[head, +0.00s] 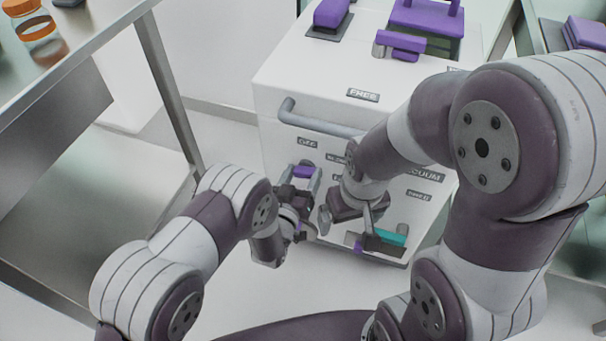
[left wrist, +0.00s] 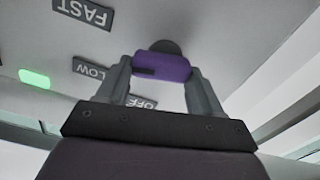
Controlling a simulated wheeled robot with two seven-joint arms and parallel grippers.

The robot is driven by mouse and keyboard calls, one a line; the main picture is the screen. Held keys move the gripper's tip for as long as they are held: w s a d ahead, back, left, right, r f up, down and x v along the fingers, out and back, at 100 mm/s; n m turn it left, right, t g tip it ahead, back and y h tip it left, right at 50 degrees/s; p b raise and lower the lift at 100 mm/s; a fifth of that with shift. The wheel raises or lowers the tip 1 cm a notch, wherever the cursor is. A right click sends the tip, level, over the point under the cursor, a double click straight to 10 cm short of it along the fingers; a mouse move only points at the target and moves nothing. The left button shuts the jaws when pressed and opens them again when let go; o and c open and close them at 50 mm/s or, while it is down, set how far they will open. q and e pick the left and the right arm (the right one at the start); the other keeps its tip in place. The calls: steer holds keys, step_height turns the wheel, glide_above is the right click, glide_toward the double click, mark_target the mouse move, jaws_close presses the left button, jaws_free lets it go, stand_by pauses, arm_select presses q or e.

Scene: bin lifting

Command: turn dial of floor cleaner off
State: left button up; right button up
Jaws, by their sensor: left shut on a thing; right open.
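The floor cleaner (head: 290,80) is a white box on the floor ahead of me. Its purple dial (head: 303,171) is on the front face at the left, and it also shows in the left wrist view (left wrist: 162,67). My left gripper (head: 301,182) is shut on the dial, with one finger on each side of it in the left wrist view (left wrist: 156,78). Labels FAST (left wrist: 83,12), LOW (left wrist: 90,69) and OFF (left wrist: 142,102) surround the dial. My right gripper (head: 374,232) is open, low before the front face, near a teal part (head: 390,237).
A grey bar handle (head: 315,122) crosses the front above the dial. Purple parts (head: 400,42) stand on top. A metal table (head: 165,75) with an orange-lidded jar (head: 32,22) is at the left. A green light (left wrist: 34,79) glows in the left wrist view.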

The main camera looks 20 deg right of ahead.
arm_select(q)
steer(key=n, duration=0.4)
steer(key=shift+w+a+n, duration=0.1)
steer(key=shift+a+n, duration=0.1)
steer(key=shift+n, duration=0.1)
steer(key=n+p, duration=0.1)
steer(key=n, duration=0.2)
steer(key=shift+a+f+n, duration=0.1)
steer(key=shift+n, duration=0.3)
steer(key=n, duration=0.3)
steer(key=shift+w+a+f, duration=0.1)
steer(key=shift+f+n, duration=0.15)
steer(key=shift+n, duration=1.75)
steer(key=o, duration=1.1)
steer(key=shift+c, duration=0.2)
